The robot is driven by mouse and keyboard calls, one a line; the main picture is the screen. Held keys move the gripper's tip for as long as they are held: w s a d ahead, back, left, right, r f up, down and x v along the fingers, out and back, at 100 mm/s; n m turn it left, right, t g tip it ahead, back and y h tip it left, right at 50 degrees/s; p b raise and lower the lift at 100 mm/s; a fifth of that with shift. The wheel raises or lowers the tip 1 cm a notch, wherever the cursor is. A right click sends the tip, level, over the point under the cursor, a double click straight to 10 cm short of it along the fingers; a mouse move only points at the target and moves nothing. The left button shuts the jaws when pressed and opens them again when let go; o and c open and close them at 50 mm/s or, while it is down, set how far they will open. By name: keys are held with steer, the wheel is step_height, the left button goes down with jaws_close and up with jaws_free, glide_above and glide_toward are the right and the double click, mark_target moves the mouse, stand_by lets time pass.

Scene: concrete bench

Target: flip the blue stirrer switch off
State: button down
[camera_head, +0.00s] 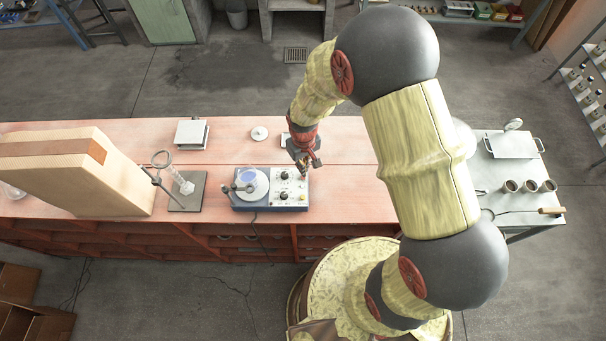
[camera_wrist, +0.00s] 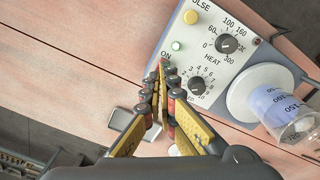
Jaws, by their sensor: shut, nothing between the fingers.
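The stirrer (camera_head: 240,206) is a blue-edged unit with a pale control panel on the red bench. Its panel (camera_wrist: 212,65) fills the upper right of the wrist view, with two black knobs, a yellow button and a lit green lamp (camera_wrist: 177,46) near the label ON. My gripper (camera_head: 303,172) is over the panel's far right part. In the wrist view my gripper (camera_wrist: 163,70) is shut and empty, its tips beside the ON label. The switch itself is not clearly visible; the fingertips may cover it. Contact cannot be told.
A stand with glassware (camera_head: 186,190) and a large tan box-like thing (camera_head: 70,172) are left of the stirrer. A small balance-like device (camera_head: 191,134) and a white disc (camera_head: 259,133) lie behind. A side table (camera_head: 515,180) with cups is at right.

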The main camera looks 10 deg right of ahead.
steer(key=shift+f+b, duration=0.8)
steer(key=shift+f, duration=0.4)
stand_by(0.5)
steer(key=shift+r, duration=0.15)
steer(key=shift+r+p, duration=2.3)
steer(key=shift+r, duration=1.2)
steer(key=shift+f, duration=0.1)
steer(key=s+d+r+m+t+b, duration=0.2)
steer(key=s+d+r+b, duration=0.2)
steer(key=s+r+b, duration=0.4)
steer(key=s+d+r+m+t+b, duration=0.1)
steer(key=s+d+r+t+b, duration=0.2)
steer(key=s+d+r+b, duration=0.2)
steer(key=s+r+b, duration=0.3)
steer(key=r+b, duration=0.1)
steer(key=b, duration=0.2)
steer(key=shift+s+d+m+t, duration=0.15)
steer(key=shift+s+m+t, duration=0.15)
steer(key=shift+m, duration=0.1)
